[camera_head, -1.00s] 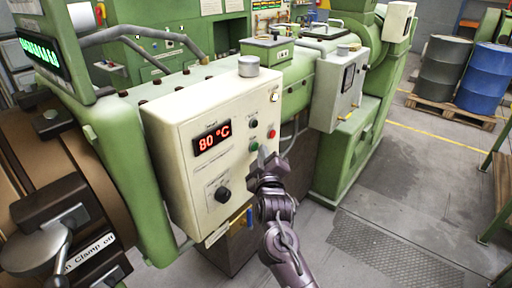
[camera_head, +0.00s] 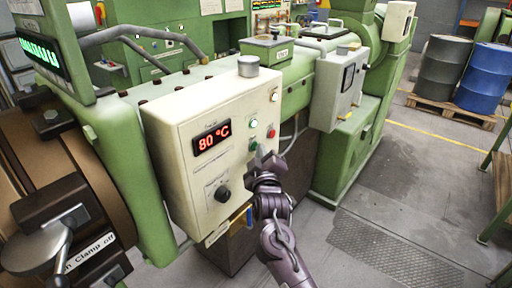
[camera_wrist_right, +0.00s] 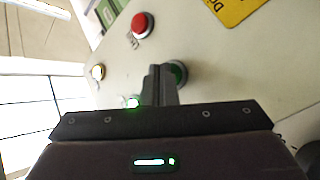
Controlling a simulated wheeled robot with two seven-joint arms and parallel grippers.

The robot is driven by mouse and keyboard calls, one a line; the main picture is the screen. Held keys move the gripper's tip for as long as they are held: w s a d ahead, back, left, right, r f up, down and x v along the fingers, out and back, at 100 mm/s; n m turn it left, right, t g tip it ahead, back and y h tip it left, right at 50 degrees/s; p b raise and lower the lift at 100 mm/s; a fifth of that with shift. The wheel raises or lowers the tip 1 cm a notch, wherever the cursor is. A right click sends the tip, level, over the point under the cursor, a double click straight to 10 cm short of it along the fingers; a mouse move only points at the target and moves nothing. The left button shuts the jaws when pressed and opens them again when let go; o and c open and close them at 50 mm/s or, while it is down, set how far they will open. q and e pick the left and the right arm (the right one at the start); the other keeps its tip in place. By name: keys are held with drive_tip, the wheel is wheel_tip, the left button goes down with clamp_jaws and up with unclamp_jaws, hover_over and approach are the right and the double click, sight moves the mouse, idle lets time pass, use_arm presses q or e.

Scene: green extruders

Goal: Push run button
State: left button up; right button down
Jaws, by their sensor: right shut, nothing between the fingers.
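The cream control box (camera_head: 180,170) shows a red "80 °C" display (camera_head: 212,136). On its right part are a green button (camera_head: 252,146), a red button (camera_head: 271,132) and a small lamp (camera_head: 253,123) that glows green. My right gripper (camera_head: 264,158) is shut and empty, its tips at the box face just beside and below the green button. In the right wrist view the shut fingers (camera_wrist_right: 160,70) partly cover the green button (camera_wrist_right: 179,72); I cannot tell whether they touch it. The red button (camera_wrist_right: 142,25) and lit green lamp (camera_wrist_right: 133,101) also show there. My left gripper is not in view.
A black knob (camera_head: 222,194) sits low on the box. A pale lamp (camera_head: 275,96) is at its upper right. A second grey box (camera_head: 340,85) stands farther right on the green machine. The floor to the right is open, with barrels (camera_head: 485,80) on a pallet behind.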

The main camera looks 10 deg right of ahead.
drive_tip(key=shift+s+d+p, duration=0.45)
drive_tip(key=shift+s+p, duration=0.05)
drive_tip(key=shift+s, duration=0.15)
drive_tip(key=s+d+p, duration=0.1)
drive_tip(key=s, duration=0.1)
drive_tip(key=s+d+p, duration=0.1)
drive_tip(key=s+d, duration=0.1)
idle(0.4)
idle(0.4)
